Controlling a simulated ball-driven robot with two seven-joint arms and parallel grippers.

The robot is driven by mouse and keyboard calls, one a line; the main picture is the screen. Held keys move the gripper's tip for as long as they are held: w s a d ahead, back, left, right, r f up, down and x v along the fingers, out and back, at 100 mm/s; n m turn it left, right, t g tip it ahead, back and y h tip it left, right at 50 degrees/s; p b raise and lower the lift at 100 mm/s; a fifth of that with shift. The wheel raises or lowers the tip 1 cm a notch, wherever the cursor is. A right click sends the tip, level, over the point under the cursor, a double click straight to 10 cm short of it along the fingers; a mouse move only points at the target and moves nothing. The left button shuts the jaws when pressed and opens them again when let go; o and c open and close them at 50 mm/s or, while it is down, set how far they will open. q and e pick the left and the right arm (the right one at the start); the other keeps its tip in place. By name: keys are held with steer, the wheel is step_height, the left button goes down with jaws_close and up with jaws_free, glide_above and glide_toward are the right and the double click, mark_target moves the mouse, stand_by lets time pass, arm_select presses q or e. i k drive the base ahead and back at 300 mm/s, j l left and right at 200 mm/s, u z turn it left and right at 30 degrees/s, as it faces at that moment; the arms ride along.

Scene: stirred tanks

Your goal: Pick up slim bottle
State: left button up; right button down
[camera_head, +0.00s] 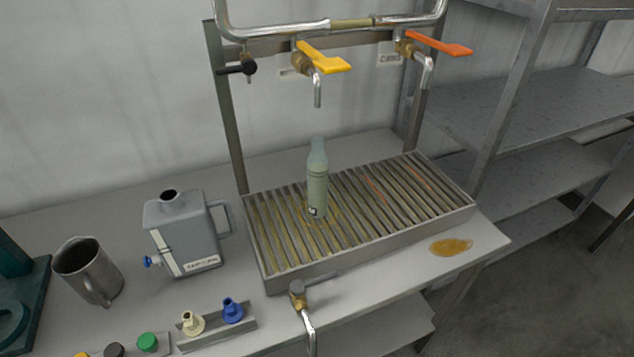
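The slim bottle (317,188) is pale grey-green with a narrow neck and a small dark label mark low on its side. It stands upright on the slatted metal drip grate (415,196), left of the grate's middle. It is below the tap with the yellow lever (324,60), with a clear gap between spout and bottle top. Nothing touches the bottle. Neither of my grippers shows in the head view.
A grey can (183,235) and a metal mug (88,272) stand left of the grate. A front tap (300,296) and a rack with cream and blue nozzles (218,325) are near the front edge. An amber puddle (451,246) lies at right. Metal shelves (535,115) stand beyond.

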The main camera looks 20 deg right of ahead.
mark_target(318, 161)
steer(key=l+z, duration=0.35)
steer(key=k+l+z, duration=0.1)
steer(key=z, duration=0.25)
steer(key=l+z, duration=0.35)
